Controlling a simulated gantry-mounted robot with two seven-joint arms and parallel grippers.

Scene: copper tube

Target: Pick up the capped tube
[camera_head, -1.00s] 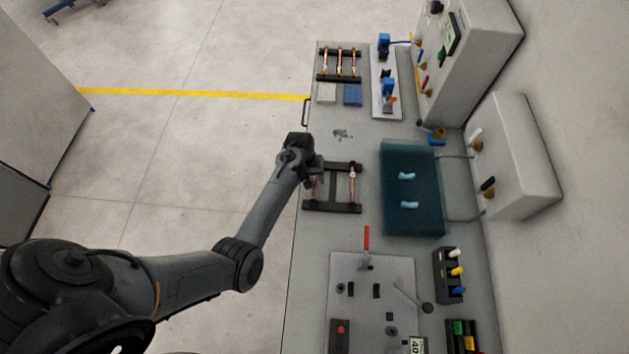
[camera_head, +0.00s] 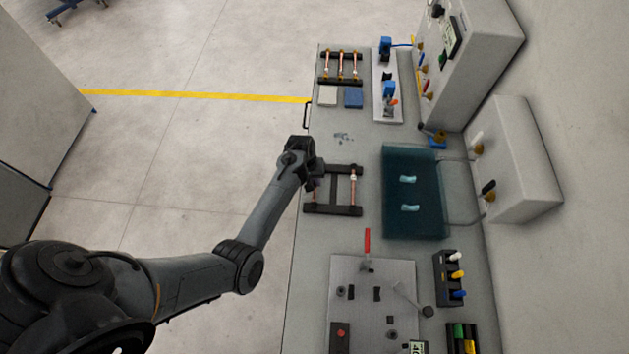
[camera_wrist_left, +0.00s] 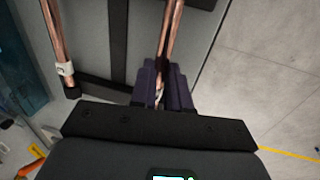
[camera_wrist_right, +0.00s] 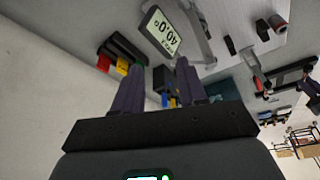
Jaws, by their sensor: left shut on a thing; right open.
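My left gripper (camera_head: 314,178) is at the left side of the near black rack (camera_head: 345,210) in the head view. In the left wrist view its dark fingers (camera_wrist_left: 163,80) are shut on a copper tube (camera_wrist_left: 171,30). A small pale mark shows on this tube between the fingers; its end is hidden. A second copper tube (camera_head: 353,188) lies on the rack's right side. In the left wrist view this second tube (camera_wrist_left: 53,35) has a white band and a dark end. My right gripper (camera_wrist_right: 158,78) is open and empty in the right wrist view.
A far rack (camera_head: 321,79) holds several copper tubes. A teal bath (camera_head: 418,225) stands right of the near rack. A grey plate (camera_head: 385,280) with a red lever (camera_head: 367,240) is in front. Machines stand along the right side.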

